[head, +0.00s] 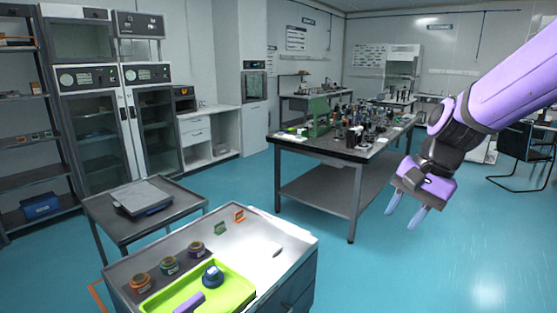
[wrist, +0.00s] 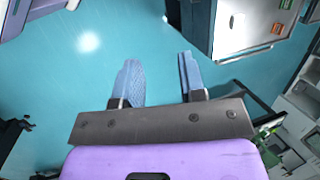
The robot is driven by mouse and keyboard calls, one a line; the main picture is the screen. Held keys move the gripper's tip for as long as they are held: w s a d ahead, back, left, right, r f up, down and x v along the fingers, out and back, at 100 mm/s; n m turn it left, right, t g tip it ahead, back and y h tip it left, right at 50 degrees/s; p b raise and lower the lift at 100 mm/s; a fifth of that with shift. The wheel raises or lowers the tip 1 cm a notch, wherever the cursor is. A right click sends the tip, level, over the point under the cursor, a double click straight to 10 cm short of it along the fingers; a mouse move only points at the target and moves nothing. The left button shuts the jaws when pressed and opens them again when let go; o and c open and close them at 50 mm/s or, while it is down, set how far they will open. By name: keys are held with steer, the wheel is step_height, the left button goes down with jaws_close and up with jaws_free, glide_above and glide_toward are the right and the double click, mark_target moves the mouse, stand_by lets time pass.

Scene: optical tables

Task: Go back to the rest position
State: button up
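My gripper (head: 406,211) hangs at the right in the head view, pointing down over the blue floor, to the right of the near bench. In the wrist view its two blue fingers (wrist: 160,80) stand apart with only floor between them. It is open and empty, and touches nothing. My purple arm reaches in from the upper right of the head view.
A near bench (head: 290,240) holds a green tray (head: 240,288), a blue round item (head: 212,276) and several ringed items. A grey cart (head: 100,210) stands behind it at left. A cluttered optical table (head: 345,152) stands behind my gripper. Open floor (head: 440,270) lies at right.

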steer(key=s+d+r+n+t+h, duration=0.2)
steer(key=s+d+r+n, duration=0.1)
steer(key=s, duration=0.5)
steer(key=s+d+r+n+t+h, duration=0.2)
steer(key=s+d+r+n+t, duration=0.1)
steer(key=s, duration=0.5)
steer(key=shift+d+r+n, duration=0.45)
steer(key=shift+r+n, duration=0.05)
steer(key=shift+r, duration=0.35)
